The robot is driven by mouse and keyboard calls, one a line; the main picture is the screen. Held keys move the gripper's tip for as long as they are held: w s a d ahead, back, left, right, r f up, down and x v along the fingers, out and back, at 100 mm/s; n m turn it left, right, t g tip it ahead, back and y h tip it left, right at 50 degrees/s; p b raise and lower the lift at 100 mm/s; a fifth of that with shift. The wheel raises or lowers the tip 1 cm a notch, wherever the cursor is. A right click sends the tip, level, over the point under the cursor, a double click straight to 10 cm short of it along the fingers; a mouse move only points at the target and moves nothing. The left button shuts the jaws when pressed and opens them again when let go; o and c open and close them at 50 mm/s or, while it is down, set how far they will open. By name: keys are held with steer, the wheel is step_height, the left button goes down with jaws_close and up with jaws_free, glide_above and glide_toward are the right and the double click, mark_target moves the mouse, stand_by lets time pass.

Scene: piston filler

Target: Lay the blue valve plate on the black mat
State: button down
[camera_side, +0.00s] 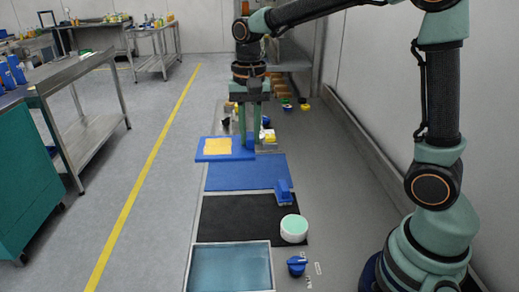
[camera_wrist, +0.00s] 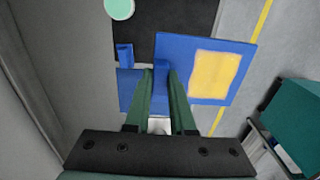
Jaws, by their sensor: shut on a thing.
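The blue valve plate (camera_side: 203,151) is a flat blue square with a yellow patch on its face. My gripper (camera_side: 249,142) is shut on it near one side and holds it roughly level over the far end of the blue mat (camera_side: 245,173). The plate also shows in the wrist view (camera_wrist: 178,48), with my gripper (camera_wrist: 160,78) at its left side. The black mat (camera_side: 235,217) lies flat on the bench, nearer the side camera than the blue mat. It also shows at the top of the wrist view (camera_wrist: 180,14).
A white round tub with a pale green top (camera_side: 294,229) stands at the black mat's right edge. A small blue block (camera_side: 284,191) stands by its far right corner. A blue-filled tray (camera_side: 230,267) and a blue knob (camera_side: 297,265) are nearer. The black mat's left and middle are clear.

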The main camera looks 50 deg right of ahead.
step_height(320, 180, down, 20)
steer(key=shift+r, duration=0.1)
stand_by(0.5)
steer(key=c, duration=0.8)
jaws_free()
steer(key=shift+o, duration=0.2)
step_height(320, 180, up, 11)
steer(key=s+d+r+n+t, duration=0.2)
steer(key=s+r+n+t, duration=0.3)
steer(key=s+r+n, duration=0.4)
steer(key=shift+s+r+t, duration=0.3)
steer(key=shift+s+r, duration=0.8)
steer(key=shift+r, duration=0.45)
